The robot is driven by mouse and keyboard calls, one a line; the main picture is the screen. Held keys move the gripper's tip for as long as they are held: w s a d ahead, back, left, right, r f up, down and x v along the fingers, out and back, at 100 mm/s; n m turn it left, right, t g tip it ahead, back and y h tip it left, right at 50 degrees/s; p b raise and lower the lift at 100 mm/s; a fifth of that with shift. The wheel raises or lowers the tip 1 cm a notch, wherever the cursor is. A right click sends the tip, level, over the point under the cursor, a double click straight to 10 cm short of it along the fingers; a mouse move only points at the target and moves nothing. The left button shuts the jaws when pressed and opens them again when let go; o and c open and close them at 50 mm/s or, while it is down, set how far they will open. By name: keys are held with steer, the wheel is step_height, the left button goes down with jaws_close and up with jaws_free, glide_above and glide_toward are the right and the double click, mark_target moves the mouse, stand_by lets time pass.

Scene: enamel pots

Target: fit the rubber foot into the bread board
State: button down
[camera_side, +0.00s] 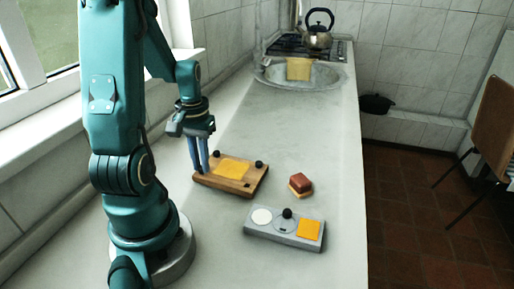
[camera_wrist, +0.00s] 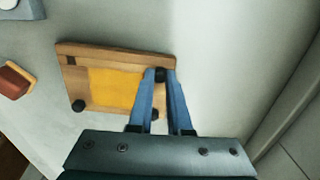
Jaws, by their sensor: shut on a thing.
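The wooden bread board (camera_side: 214,182) lies on the counter with an orange-yellow square on top; it also shows in the wrist view (camera_wrist: 98,107). Black rubber feet stand at its two far corners (camera_side: 231,154) (camera_side: 258,164). The near-right corner has a dark square hole (camera_side: 247,187). My gripper (camera_side: 203,171) points down at the board's left corner, shut on a black rubber foot (camera_wrist: 161,74) between its fingertips. The held foot is at that corner; I cannot tell whether it is seated or just above. Another black foot (camera_side: 287,213) stands on the grey tray (camera_side: 262,236).
The grey tray also carries a white disc (camera_side: 262,216) and an orange square (camera_side: 309,230). A red-brown and tan block (camera_side: 300,184) lies right of the board. A sink (camera_side: 275,77) and kettle (camera_side: 318,36) are at the back. The counter between board and sink is clear.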

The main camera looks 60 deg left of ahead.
steer(key=shift+f, duration=0.15)
steer(key=c, duration=0.7)
jaws_free()
steer(key=shift+c, duration=0.2)
